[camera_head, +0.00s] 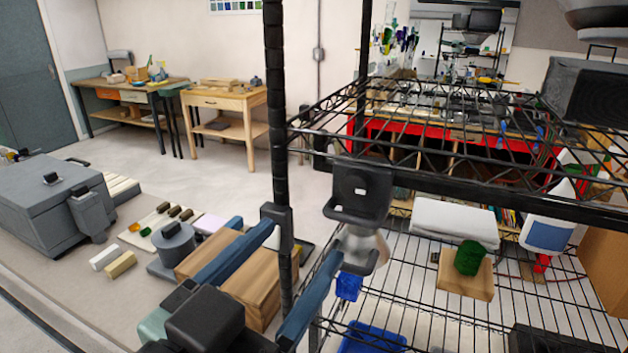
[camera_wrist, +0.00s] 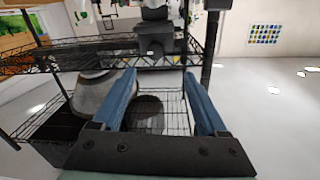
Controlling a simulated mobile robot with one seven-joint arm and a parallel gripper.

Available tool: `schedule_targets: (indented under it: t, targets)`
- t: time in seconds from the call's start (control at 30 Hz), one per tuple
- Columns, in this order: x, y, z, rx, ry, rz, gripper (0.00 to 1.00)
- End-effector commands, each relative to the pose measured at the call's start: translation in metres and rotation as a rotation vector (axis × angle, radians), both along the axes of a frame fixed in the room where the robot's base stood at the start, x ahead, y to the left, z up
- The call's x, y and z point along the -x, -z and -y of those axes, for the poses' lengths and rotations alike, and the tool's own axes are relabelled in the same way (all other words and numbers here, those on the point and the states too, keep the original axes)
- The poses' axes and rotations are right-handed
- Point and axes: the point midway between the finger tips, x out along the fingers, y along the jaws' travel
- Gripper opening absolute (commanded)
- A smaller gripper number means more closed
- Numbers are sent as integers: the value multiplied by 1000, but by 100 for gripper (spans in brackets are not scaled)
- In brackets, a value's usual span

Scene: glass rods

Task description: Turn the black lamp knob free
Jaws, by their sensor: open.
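A black fitting (camera_head: 360,190) with a small pale slot stands at the shelf's front rail in the head view. It also shows in the wrist view (camera_wrist: 155,32), straight beyond the fingertips. I cannot tell for sure which part of it is the lamp knob. My gripper (camera_head: 303,238) has two long blue fingers, spread wide and empty, just left of and below the fitting. In the wrist view my gripper (camera_wrist: 160,76) shows a clear gap between its tips, with the fitting apart from them. A grey cone-like shade (camera_wrist: 92,98) lies partly behind the left finger.
The black wire shelf (camera_head: 420,300) has a tall post (camera_head: 277,120) close to my fingers. On the shelf are a green item on a wooden block (camera_head: 452,284), a spray bottle (camera_head: 548,228) and a blue bin (camera_head: 372,338).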

Motion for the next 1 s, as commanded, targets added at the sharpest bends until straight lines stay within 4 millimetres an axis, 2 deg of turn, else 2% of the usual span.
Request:
schedule_targets:
  t: [0.17, 0.4, 0.6, 0.8, 1.0]
  targets:
    - [-19, -1, 9, 0, 8, -2, 76]
    - [-66, -4, 27, 1, 6, -2, 76]
    - [-99, -3, 40, -1, 5, -2, 76]
    - [-116, -2, 46, 0, 3, 0, 76]
    - [-119, 0, 47, -1, 2, 0, 76]
